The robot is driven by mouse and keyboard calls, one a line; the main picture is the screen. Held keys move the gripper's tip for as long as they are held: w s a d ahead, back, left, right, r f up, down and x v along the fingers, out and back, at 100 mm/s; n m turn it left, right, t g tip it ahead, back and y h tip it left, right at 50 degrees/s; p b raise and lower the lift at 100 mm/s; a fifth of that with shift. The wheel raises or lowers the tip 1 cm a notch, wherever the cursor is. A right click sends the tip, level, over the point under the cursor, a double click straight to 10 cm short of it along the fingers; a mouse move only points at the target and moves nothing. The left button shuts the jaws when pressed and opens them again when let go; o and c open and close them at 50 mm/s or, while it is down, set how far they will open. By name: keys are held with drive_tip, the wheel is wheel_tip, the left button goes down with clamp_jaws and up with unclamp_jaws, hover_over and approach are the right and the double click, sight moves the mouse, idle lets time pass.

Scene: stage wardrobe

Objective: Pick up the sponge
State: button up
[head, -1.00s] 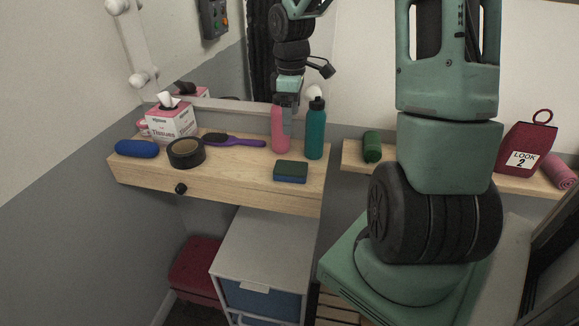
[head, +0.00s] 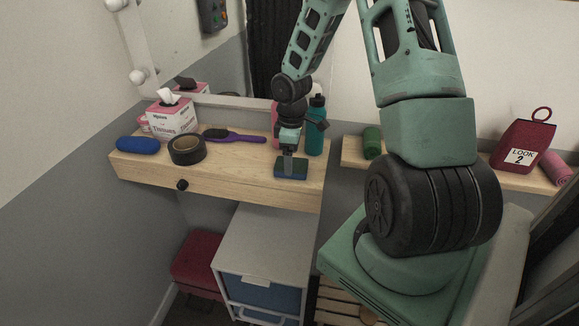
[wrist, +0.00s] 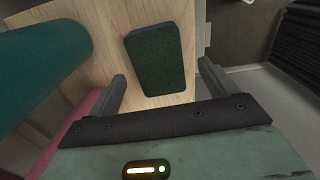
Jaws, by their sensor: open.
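The sponge (head: 291,171) is a small block with a dark green top and blue underside, lying flat on the wooden shelf (head: 235,185) near its right end. In the wrist view the sponge (wrist: 155,58) shows its dark green face, ahead of and between the two fingers. My gripper (head: 288,168) is over the sponge in the head view, pointing down and partly covering it. In the wrist view my gripper (wrist: 162,85) is open with nothing held. I cannot tell whether the fingers touch the sponge.
A teal bottle (head: 315,130) and a pink bottle (head: 275,118) stand close behind the gripper. A purple hairbrush (head: 235,137), black tape roll (head: 187,150), tissue box (head: 172,118) and blue case (head: 138,145) lie further left. The shelf's front middle is clear.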

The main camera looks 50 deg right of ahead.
drive_tip(key=shift+f, duration=1.5)
drive_tip(key=shift+c, duration=0.4)
drive_tip(key=c, duration=1)
wheel_tip(320, 180, up, 10)
drive_tip(key=shift+r+b, duration=0.1)
drive_tip(key=shift+b, duration=0.2)
drive_tip(key=shift+o, duration=0.4)
